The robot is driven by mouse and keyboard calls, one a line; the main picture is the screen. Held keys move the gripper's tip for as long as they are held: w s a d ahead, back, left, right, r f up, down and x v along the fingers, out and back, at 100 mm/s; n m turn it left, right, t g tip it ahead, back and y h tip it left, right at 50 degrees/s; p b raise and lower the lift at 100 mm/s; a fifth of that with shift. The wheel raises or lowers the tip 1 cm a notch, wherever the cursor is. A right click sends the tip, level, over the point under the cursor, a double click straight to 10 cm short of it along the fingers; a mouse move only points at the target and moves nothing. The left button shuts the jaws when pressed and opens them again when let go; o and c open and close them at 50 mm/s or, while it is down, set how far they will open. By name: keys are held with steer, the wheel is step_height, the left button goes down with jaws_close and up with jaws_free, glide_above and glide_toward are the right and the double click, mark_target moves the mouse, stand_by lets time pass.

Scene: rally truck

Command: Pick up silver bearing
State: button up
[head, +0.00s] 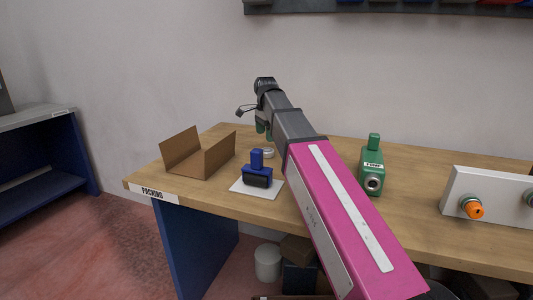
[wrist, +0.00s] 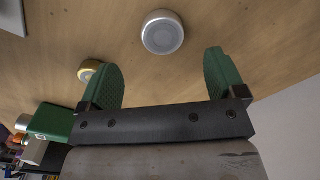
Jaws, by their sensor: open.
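A round silver bearing (wrist: 162,32) lies on the wooden bench top in the wrist view. It is just beyond the tips of my gripper (wrist: 160,58), roughly centred between the two green fingers. The fingers are apart and nothing is between them. In the head view my gripper (head: 262,128) is partly hidden by my own arm, above the back of the bench. A small pale round piece (head: 268,153) shows just below it, and it looks like the silver bearing.
A yellowish round piece (wrist: 88,70) lies beside the left finger in the wrist view.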

mark_target(266, 150)
steer(key=shift+w+d+f, duration=0.1)
steer(key=shift+w+f, duration=0.05)
steer(key=shift+f, duration=3.8)
steer(key=shift+c, duration=0.3)
steer(key=c, duration=1.1)
steer(key=shift+r, duration=0.1)
